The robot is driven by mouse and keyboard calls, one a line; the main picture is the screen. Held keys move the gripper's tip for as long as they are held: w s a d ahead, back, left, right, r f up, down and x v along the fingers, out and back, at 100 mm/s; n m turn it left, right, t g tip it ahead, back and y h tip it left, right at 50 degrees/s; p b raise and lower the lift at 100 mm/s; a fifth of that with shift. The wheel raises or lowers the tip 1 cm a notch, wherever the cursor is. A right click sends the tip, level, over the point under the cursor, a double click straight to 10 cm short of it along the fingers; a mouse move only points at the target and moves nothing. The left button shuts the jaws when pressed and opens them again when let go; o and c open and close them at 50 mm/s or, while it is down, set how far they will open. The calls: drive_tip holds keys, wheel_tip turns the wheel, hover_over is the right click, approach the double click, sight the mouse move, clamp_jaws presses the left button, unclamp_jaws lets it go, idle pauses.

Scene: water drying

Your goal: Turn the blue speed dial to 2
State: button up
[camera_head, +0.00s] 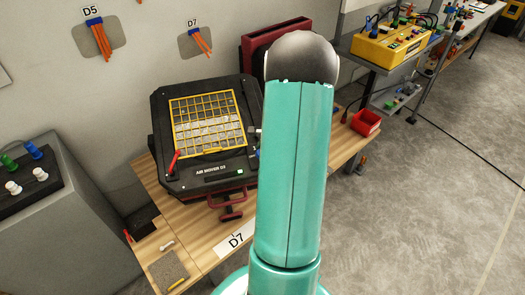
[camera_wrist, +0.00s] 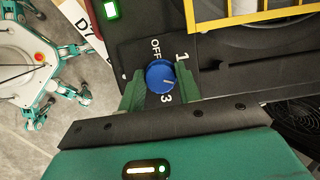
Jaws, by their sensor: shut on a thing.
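The blue speed dial (camera_wrist: 158,76) is on the black panel in the wrist view. OFF shows above it, 1 at its upper right and 3 below it. My gripper (camera_wrist: 161,72) is shut on the dial, one green finger on each side. A pale pointer line on the dial points to the right, toward the right finger, between 1 and 3. No 2 is visible; the right finger covers that spot. The black air mover (camera_head: 165,128) with a yellow grille stands on the wooden table in the head view. My arm hides the dial and gripper there.
A red clamp (camera_head: 231,205) sits at the air mover's front edge. A red bin (camera_head: 365,123) is at the table's right. A grey console (camera_head: 60,230) stands at left, and a yellow box (camera_head: 388,48) at the back right. Open floor lies to the right.

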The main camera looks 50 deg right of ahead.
drive_tip(key=shift+m, duration=0.6)
drive_tip(key=o, duration=1)
drive_tip(key=shift+c, duration=0.2)
drive_tip(key=shift+r, duration=0.1)
drive_tip(key=v, duration=1.3)
drive_tip(key=shift+s+r, duration=0.25)
drive_tip(key=shift+a, duration=0.2)
